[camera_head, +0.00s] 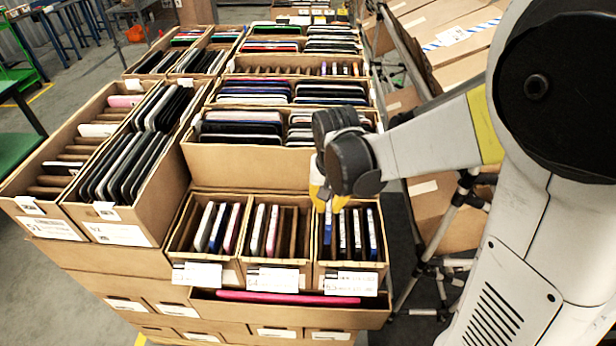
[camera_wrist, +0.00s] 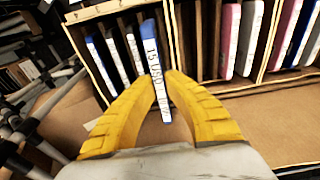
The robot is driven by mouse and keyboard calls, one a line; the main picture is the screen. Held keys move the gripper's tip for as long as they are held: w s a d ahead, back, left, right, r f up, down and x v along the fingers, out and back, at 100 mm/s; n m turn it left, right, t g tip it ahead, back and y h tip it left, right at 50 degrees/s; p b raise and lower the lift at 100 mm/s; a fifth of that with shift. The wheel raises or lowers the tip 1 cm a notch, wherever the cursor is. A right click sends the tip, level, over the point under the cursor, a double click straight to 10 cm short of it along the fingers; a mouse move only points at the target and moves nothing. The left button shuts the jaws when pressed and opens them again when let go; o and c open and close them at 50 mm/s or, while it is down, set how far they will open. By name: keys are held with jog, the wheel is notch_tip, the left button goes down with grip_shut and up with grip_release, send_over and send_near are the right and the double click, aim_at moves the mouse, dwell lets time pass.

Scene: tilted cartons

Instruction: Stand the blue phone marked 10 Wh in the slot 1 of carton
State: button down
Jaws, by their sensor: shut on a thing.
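My gripper (camera_head: 322,205) is shut on a blue phone (camera_wrist: 154,62) with a white, lettered edge; the writing is too blurred to read surely. In the wrist view its yellow fingers (camera_wrist: 165,105) close around the phone's near end. The phone stands upright at the left side of the front right carton (camera_head: 349,271), where it also shows in the head view (camera_head: 328,228).
The front middle carton (camera_head: 272,267) holds white and pink phones beside empty slots. The front left carton (camera_head: 208,262) holds several phones. A taller carton (camera_head: 250,165) rises behind. A pink item (camera_head: 290,298) lies in the tray below. A tripod (camera_head: 455,215) stands at right.

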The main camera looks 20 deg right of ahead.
jog(key=shift+w+d+f+b, duration=0.1)
jog(key=shift+f+b, duration=0.2)
jog(key=shift+f, duration=0.15)
jog(key=shift+w+d+f+b, duration=0.1)
jog(key=shift+f+b, duration=0.2)
jog(key=shift+f, duration=0.1)
notch_tip(320, 180, down, 8)
jog(key=b, duration=0.6)
jog(key=shift+b, duration=0.3)
jog(key=shift+f+b, duration=0.3)
jog(key=shift+f, duration=0.05)
jog(key=c, duration=1.5)
grip_release()
